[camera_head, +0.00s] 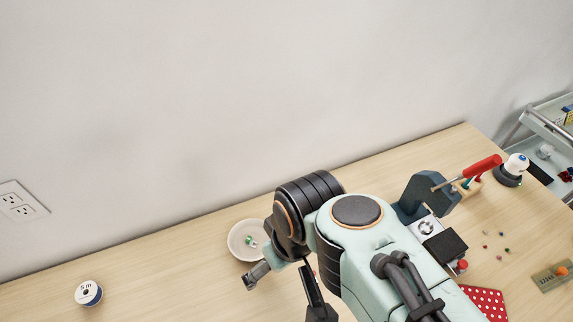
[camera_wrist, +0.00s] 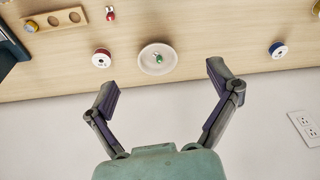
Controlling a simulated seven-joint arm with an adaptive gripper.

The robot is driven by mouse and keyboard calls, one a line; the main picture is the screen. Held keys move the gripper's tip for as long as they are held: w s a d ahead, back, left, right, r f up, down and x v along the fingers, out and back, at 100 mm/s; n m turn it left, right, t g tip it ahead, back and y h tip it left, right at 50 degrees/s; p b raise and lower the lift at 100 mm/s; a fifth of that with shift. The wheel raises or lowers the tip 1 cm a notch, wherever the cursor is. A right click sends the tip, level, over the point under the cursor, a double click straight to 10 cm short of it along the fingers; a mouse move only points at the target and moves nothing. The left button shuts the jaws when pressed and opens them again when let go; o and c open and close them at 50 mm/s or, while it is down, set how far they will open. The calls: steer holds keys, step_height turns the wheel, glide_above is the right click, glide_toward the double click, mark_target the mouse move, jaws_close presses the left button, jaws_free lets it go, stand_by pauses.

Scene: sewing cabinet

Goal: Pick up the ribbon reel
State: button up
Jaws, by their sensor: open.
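A white-faced reel with a dark blue edge, marked "5 m" (camera_head: 88,294), lies flat on the table at the left in the head view. It seems to be the blue-edged reel (camera_wrist: 278,50) at the right of the wrist view. My gripper (camera_wrist: 163,75) is open and empty, its fingers spread wide. It is apart from this reel, with the shallow bowl beyond its fingertips in the wrist view. A second round white-topped item with a red edge (camera_wrist: 101,59) lies left of the bowl there; my arm seems to hide it in the head view.
The pale bowl (camera_head: 233,243) holds small green and white items. A red-handled tool (camera_head: 481,167), a dark stand (camera_head: 432,188), a red dotted cloth (camera_head: 487,300) and small beads are at the right. The wall runs along the table's back edge. Table between reel and bowl is clear.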

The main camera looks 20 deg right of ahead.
steer(key=w+d+f+m+t+h, duration=0.15)
steer(key=w+d, duration=0.25)
steer(key=w, duration=0.5)
steer(key=w+d+f+y, duration=0.1)
steer(key=w+d+f, duration=0.25)
steer(key=w, duration=0.55)
steer(key=d+f+g, duration=0.1)
steer(key=d+f, duration=0.1)
steer(key=f, duration=0.3)
steer(key=s+d+f+m+g, duration=0.1)
steer(key=d+f, duration=0.2)
steer(key=f, duration=0.2)
steer(key=d+f+m+g, duration=0.1)
steer(key=d+f, duration=0.2)
steer(key=f, duration=0.2)
steer(key=shift+s+d+f+g, duration=0.1)
steer(key=shift+s+f+g, duration=0.15)
steer(key=shift+s+g, duration=0.15)
step_height(320, 180, down, 6)
steer(key=shift+r, duration=0.1)
steer(key=c, duration=1.1)
